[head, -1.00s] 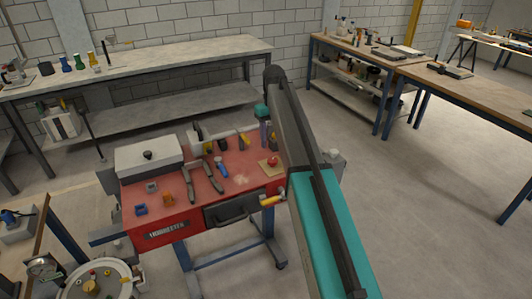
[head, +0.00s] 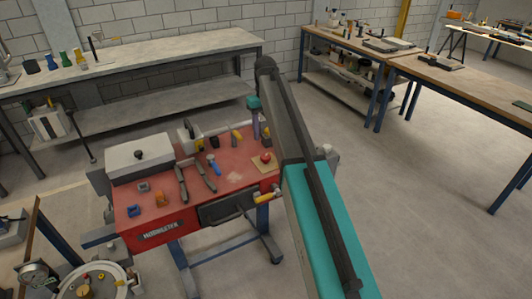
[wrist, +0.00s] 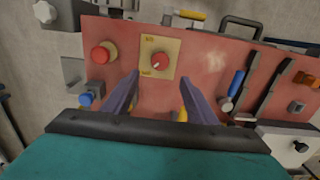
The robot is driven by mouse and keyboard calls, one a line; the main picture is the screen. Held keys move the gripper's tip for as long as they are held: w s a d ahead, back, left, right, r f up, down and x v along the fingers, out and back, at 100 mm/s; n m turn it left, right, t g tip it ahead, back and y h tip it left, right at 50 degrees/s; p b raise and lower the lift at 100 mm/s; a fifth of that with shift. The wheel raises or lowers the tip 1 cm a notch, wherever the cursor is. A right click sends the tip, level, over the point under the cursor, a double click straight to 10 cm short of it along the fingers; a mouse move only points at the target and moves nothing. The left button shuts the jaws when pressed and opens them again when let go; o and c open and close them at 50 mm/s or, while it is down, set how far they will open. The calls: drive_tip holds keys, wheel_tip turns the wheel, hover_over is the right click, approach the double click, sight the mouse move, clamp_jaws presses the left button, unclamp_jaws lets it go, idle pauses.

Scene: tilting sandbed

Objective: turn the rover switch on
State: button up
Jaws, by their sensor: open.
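A red rotary knob (wrist: 160,61) with a white mark sits on a beige plate (wrist: 147,47) with small labels I cannot read. The knob (head: 266,158) is near the right end of the red bench top in the head view. I cannot tell from the labels whether it is the rover switch. A round red button (wrist: 103,52) stands beside the plate in the wrist view. My gripper (wrist: 159,78) is open, its two purple fingers apart, with the knob showing between and beyond the tips. In the head view my gripper (head: 257,132) hangs over the bench's back right, partly behind my arm.
The red bench top (head: 235,178) also carries a blue-handled tool (head: 213,165), black-handled tools, an orange piece (head: 161,199) and a light grey box (head: 140,158). A drawer with a black handle (head: 231,215) is at the front. Grey floor is free to the right.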

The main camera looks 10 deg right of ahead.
sight(266, 156)
drive_tip(key=shift+f+p, duration=1.5)
drive_tip(key=shift+f, duration=4.2)
drive_tip(key=c, duration=1)
